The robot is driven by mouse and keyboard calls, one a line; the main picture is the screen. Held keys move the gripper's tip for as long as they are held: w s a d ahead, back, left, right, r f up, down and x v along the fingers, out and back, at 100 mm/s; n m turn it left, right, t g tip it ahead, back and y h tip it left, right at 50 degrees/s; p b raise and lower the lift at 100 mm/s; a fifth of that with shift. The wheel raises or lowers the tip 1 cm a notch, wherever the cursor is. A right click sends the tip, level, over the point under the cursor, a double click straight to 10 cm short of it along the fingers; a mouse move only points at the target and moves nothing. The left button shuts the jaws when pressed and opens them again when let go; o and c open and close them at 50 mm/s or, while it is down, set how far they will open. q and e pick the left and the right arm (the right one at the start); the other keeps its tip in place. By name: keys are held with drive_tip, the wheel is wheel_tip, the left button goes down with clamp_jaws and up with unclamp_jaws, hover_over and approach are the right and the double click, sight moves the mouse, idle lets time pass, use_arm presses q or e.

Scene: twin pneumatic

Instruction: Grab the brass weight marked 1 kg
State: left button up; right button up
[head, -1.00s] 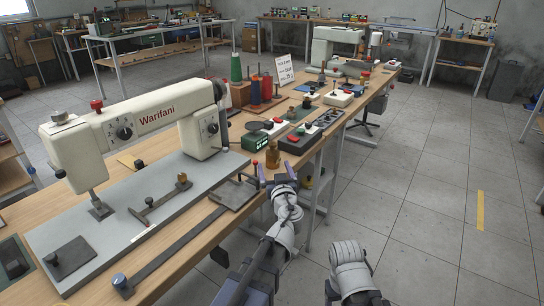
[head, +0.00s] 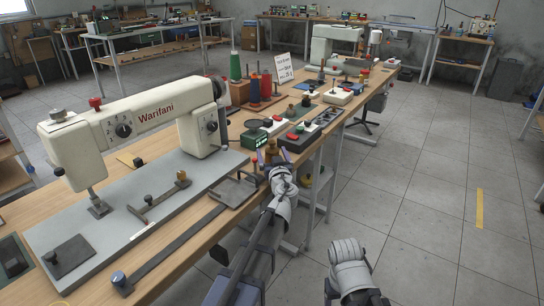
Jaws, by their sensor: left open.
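The brass weight (head: 271,146) stands upright near the front edge of the long wooden bench, in the middle of the head view. Its marking is too small to read. My left gripper (head: 272,157) is open at the weight, with one purple finger on each side of it as seen from here. The gripper and wrist hide the weight's lower part, and I cannot tell whether the fingers touch it. My right gripper is out of view; only part of my right arm shows at the bottom.
A cream sewing machine (head: 150,115) stands on a grey plate to the left. A green-sided box (head: 253,138) and a panel with red buttons (head: 299,135) stand close behind the weight. Thread cones (head: 254,88) are farther back. Open floor lies right of the bench.

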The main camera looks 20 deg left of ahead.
use_arm(q)
clamp_jaws()
idle(0.7)
